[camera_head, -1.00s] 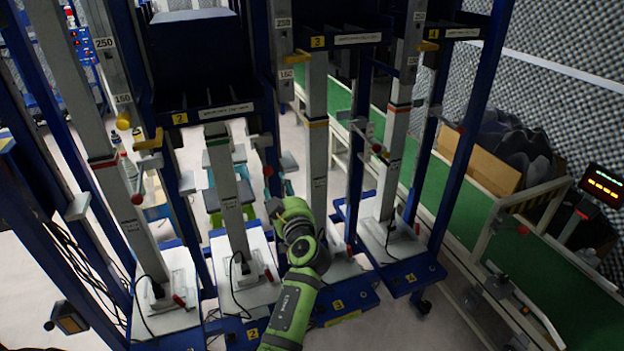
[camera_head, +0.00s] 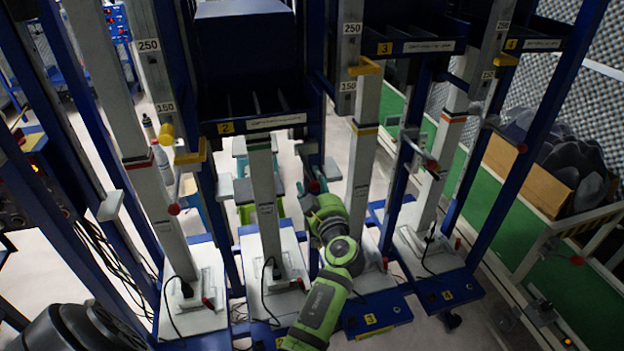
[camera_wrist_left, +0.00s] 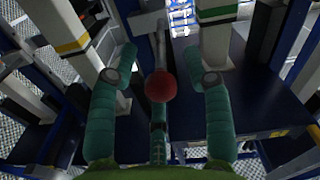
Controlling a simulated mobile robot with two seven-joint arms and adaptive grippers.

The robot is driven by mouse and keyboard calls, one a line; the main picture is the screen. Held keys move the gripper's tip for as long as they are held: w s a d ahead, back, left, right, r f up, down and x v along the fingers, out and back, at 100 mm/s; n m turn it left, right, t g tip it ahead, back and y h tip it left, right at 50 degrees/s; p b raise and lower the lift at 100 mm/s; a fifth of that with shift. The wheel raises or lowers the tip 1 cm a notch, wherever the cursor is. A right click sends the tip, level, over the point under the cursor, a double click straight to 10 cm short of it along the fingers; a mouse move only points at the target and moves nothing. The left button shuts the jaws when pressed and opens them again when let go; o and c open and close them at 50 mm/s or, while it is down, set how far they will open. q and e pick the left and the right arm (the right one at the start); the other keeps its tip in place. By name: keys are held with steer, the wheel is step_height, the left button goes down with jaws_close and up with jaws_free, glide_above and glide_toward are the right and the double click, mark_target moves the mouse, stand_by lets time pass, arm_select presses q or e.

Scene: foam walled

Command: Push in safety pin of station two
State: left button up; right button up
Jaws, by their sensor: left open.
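Station two carries a yellow label 2 (camera_head: 226,128) on its blue frame, with a grey column (camera_head: 266,205) below. Its safety pin ends in a red ball knob (camera_head: 315,187), right of that column. My left gripper (camera_head: 313,187) reaches up to the knob on a green arm from below. In the left wrist view, the teal fingers of the left gripper (camera_wrist_left: 160,62) are open, one on each side of the red knob (camera_wrist_left: 161,86). Gaps show between the knob and both fingers. My right gripper is not in view.
Neighbouring stations stand close on both sides, with similar red knobs (camera_head: 173,209) at the left and red knob (camera_head: 434,165) at station three. Blue uprights and grey columns leave narrow gaps. A green conveyor (camera_head: 480,215) runs behind at the right.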

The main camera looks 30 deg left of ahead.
mark_target(305, 162)
arm_select(q)
steer(key=shift+d, duration=0.15)
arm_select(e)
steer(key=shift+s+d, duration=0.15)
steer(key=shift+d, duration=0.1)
arm_select(q)
steer(key=shift+s, duration=0.1)
jaws_close()
steer(key=shift+a+b, duration=0.2)
steer(key=shift+b, duration=0.1)
steer(key=b+x, duration=0.4)
steer(key=x, duration=0.1)
steer(key=b+x, duration=0.2)
steer(key=shift+w+a+f, duration=0.2)
steer(key=shift+w+f, duration=0.1)
steer(key=shift+w+a+r, duration=0.1)
steer(key=shift+w+a, duration=0.1)
steer(key=shift+a, duration=0.05)
steer(key=shift+r, duration=0.4)
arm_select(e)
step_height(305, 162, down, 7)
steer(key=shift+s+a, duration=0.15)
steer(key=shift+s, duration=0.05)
